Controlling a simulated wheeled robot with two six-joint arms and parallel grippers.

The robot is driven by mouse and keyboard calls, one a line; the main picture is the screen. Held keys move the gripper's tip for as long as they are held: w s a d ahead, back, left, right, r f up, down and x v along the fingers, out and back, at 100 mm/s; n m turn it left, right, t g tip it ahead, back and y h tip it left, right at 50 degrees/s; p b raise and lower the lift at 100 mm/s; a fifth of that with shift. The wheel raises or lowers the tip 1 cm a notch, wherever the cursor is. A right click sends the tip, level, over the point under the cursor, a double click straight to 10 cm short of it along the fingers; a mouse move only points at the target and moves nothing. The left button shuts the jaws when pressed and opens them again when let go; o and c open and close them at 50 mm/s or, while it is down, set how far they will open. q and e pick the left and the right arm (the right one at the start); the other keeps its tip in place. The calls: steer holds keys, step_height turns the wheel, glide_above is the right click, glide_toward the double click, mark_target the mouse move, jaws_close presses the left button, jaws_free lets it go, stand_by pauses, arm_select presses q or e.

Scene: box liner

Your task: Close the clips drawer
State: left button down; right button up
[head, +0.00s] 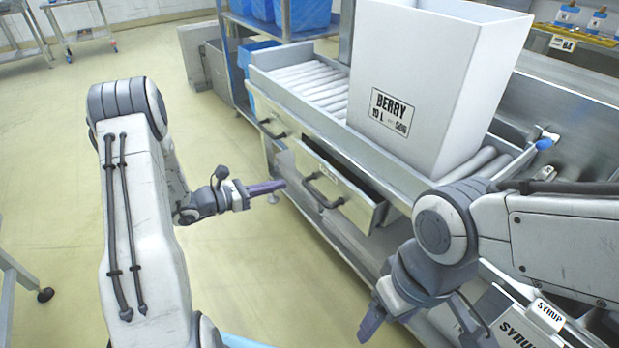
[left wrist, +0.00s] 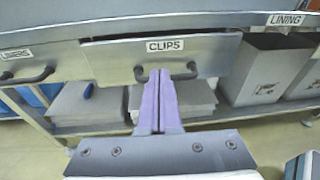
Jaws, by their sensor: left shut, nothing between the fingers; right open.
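The clips drawer (head: 338,192) is a grey metal drawer under the roller bench, pulled partly out, with a dark gap behind its front. Its dark bar handle (head: 322,193) faces left. In the left wrist view, the drawer front with its CLIPS label (left wrist: 166,46) is straight ahead. My left gripper (head: 284,184) is shut and empty, its purple fingers pointing at the drawer front. In the left wrist view the fingertips (left wrist: 160,72) overlap the middle of the handle; the head view shows a small gap. My right gripper (head: 372,320) is open, low at right, partly hidden.
A white BERRY box (head: 435,80) stands on the rollers (head: 312,82) above the drawer. A LINERS drawer (left wrist: 35,68) is to the left, flush with the bench. Grey bins (left wrist: 268,70) and stacks stand on the lower shelf. The floor (head: 240,270) left of the bench is clear.

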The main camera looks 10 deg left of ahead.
arm_select(q)
steer(key=a+f+t, duration=0.1)
steer(key=a+t, duration=0.1)
steer(key=b, duration=0.3)
glide_toward(321, 164)
steer(key=x, duration=0.6)
steer(key=shift+w+d+f, duration=0.1)
steer(key=shift+w+d, duration=0.15)
steer(key=shift+w, duration=0.05)
arm_select(e)
step_height(321, 164, down, 4)
steer(key=shift+r, duration=0.15)
arm_select(q)
steer(key=shift+d, duration=0.1)
